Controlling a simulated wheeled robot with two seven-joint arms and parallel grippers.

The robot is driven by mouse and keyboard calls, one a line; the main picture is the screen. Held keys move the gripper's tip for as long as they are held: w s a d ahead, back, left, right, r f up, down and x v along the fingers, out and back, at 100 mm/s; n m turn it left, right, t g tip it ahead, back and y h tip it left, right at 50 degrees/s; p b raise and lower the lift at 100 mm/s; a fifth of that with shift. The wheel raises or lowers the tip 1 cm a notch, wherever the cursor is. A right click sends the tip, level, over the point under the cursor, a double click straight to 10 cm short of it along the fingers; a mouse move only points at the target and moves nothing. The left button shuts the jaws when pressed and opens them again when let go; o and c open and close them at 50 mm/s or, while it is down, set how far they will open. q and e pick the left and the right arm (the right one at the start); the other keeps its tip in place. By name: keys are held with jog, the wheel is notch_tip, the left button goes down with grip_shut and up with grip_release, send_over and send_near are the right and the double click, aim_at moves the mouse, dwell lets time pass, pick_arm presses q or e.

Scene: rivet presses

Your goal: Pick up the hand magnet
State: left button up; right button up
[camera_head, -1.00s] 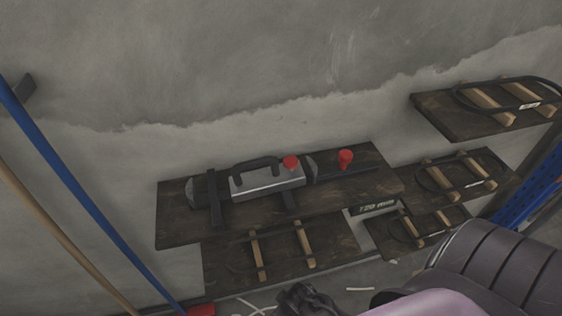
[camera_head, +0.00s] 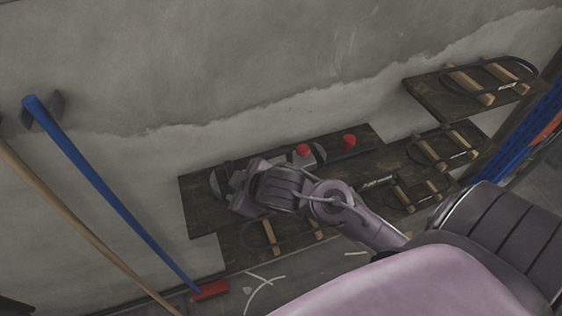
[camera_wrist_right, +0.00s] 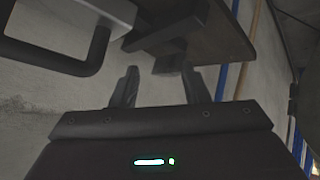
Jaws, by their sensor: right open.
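The hand magnet appears to be the grey metal block with a red knob (camera_head: 303,150) on the upper dark wooden shelf; my right arm hides most of it in the head view. In the right wrist view its pale body (camera_wrist_right: 112,10) and black loop handle (camera_wrist_right: 78,67) show at the upper left. My right gripper (camera_wrist_right: 160,87) is open, its two fingers apart. The handle lies left of the fingers, not between them. A dark bar (camera_wrist_right: 167,62) shows just beyond the fingertips; contact cannot be told. My left gripper is not in view.
The shelf (camera_head: 200,222) is fixed at a concrete wall. A second red knob (camera_head: 348,141) stands right of the magnet. Other shelves hold bow-shaped tools, such as the upper right shelf (camera_head: 425,98). A blue pole (camera_head: 110,195) and a wooden pole (camera_head: 75,222) lean at the left.

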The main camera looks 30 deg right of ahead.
aim_at(280, 150)
jog(key=w+a+r+n+t+y, duration=0.1)
jog(key=w+a+r+n+y, duration=0.1)
jog(key=w+r+n, duration=0.15)
jog(key=d+n+g, duration=0.1)
jog(key=d+n, duration=0.1)
jog(key=d, duration=0.1)
jog(key=d+r+n+g, duration=0.1)
jog(key=d+g, duration=0.1)
jog(key=d, duration=0.1)
jog(key=d+n+g+y, duration=0.1)
jog(key=d+n, duration=0.1)
jog(key=d, duration=0.2)
jog(key=shift+d+r+n+g, duration=0.1)
jog(key=shift+r+n+g, duration=0.2)
jog(key=shift+r+n, duration=0.05)
jog(key=s+d+r+m+g, duration=0.1)
jog(key=s+d+r+g, duration=0.15)
jog(key=d, duration=0.35)
jog(key=shift+t+h, duration=0.25)
jog(key=shift+h, duration=0.15)
jog(key=p+x, duration=0.2)
jog(key=x, duration=0.4)
jog(key=shift+s+f+p, duration=0.15)
jog(key=shift+p, duration=0.15)
jog(key=shift+a+f, duration=0.1)
jog(key=shift+f, duration=0.3)
grip_shut()
